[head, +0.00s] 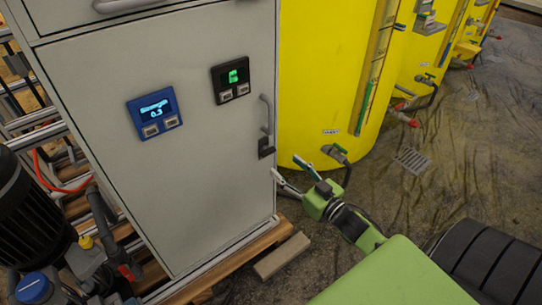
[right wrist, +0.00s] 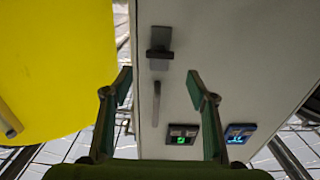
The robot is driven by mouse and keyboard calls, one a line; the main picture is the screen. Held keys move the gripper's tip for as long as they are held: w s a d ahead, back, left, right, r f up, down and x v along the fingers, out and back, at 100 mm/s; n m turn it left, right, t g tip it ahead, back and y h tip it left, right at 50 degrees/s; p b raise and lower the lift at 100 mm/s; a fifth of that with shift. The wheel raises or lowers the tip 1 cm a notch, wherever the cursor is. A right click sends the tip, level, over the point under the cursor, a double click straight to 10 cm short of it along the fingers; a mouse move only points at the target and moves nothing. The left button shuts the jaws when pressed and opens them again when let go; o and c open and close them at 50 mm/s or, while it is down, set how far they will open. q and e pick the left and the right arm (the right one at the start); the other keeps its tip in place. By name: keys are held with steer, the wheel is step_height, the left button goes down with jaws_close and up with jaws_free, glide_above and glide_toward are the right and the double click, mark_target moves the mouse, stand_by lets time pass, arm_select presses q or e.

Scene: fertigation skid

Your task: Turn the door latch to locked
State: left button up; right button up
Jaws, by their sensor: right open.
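The door latch (head: 266,147) is a small dark piece on the right edge of the grey cabinet door (head: 205,190), just below a vertical bar handle (head: 265,113). In the right wrist view the latch (right wrist: 160,52) is a grey plate with a darker bar lying across it. My right gripper (head: 288,168) is open and empty, below and right of the latch in the head view. In the right wrist view its fingertips (right wrist: 158,84) are spread either side of the handle (right wrist: 156,102), with the latch beyond them. I see no contact with the latch. My left gripper is not in view.
A blue display (head: 155,113) and a black display (head: 231,79) are set in the door. Yellow tanks (head: 318,75) with valves and hoses stand close on the right. Pipes and a black pump motor (head: 28,215) crowd the left. Floor is open at right.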

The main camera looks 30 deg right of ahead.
mark_target(270, 153)
steer(key=w, duration=0.2)
steer(key=w+b, duration=0.1)
steer(key=w, duration=0.4)
steer(key=shift+w+a, duration=0.25)
steer(key=shift+a, duration=0.05)
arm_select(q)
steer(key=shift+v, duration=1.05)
arm_select(e)
steer(key=shift+w, duration=0.4)
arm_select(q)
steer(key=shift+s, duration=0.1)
arm_select(e)
steer(key=c, duration=1.1)
